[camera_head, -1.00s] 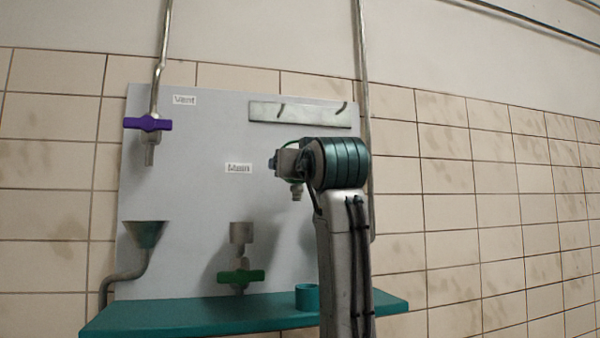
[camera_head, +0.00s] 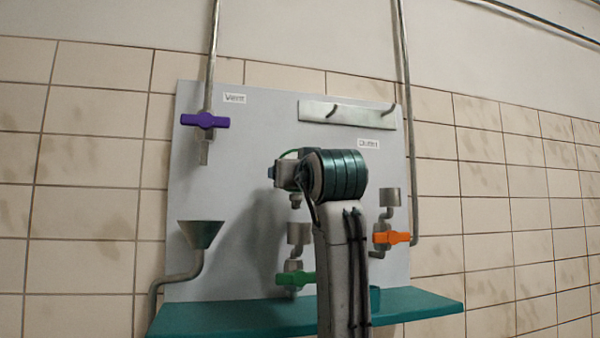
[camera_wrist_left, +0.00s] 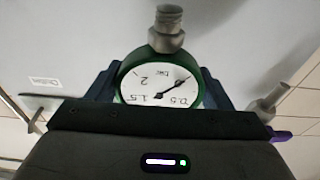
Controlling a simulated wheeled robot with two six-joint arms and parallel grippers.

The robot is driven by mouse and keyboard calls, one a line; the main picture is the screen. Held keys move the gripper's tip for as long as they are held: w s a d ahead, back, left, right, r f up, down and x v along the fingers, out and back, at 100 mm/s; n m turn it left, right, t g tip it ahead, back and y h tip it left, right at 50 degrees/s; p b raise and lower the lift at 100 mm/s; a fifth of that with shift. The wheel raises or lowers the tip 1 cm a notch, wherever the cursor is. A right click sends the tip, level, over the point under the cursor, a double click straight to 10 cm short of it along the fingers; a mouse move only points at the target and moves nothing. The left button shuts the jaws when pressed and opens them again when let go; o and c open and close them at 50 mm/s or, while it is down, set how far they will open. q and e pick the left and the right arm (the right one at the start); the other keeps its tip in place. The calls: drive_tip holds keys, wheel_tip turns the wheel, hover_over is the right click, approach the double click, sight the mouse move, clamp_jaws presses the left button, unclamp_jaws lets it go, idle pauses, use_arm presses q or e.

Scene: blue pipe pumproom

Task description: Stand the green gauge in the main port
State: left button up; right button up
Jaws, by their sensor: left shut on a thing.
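The green gauge (camera_wrist_left: 158,82) shows large in the left wrist view, with a white dial, green rim and grey threaded stem. My left gripper (camera_wrist_left: 160,92) is shut on it, one finger at each side. In the head view my left gripper (camera_head: 287,174) is mostly hidden behind its own wrist; the gauge's stem (camera_head: 296,201) points down. The main port, a grey cup (camera_head: 299,233) above a green valve handle (camera_head: 295,279), lies just below the stem in the picture. A gap shows between them; depth is hard to tell. My right gripper is out of view.
A purple valve (camera_head: 205,121) and a funnel (camera_head: 201,234) are on the left of the panel (camera_head: 240,180). A grey cup (camera_head: 389,196) with an orange valve (camera_head: 392,238) is on the right. A teal shelf (camera_head: 420,304) runs below; a hook rail (camera_head: 347,114) is above.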

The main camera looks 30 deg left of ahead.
sight(301, 200)
use_arm(q)
drive_tip(key=shift+f, duration=0.6)
drive_tip(key=shift+w+d+f+b, duration=0.15)
drive_tip(key=shift+f+b, duration=0.05)
drive_tip(key=shift+b, duration=0.2)
drive_tip(key=shift+w+d+f, duration=0.1)
drive_tip(key=shift+d+f, duration=0.1)
drive_tip(key=shift+d, duration=0.05)
drive_tip(key=shift+f+b, duration=0.4)
drive_tip(key=shift+b, duration=0.05)
drive_tip(key=shift+a+f, duration=0.2)
drive_tip(key=shift+f, duration=0.2)
drive_tip(key=shift+d+f+b, duration=0.1)
drive_tip(key=shift+f+b, duration=0.5)
drive_tip(key=shift+b, duration=0.1)
drive_tip(key=shift+f, duration=0.1)
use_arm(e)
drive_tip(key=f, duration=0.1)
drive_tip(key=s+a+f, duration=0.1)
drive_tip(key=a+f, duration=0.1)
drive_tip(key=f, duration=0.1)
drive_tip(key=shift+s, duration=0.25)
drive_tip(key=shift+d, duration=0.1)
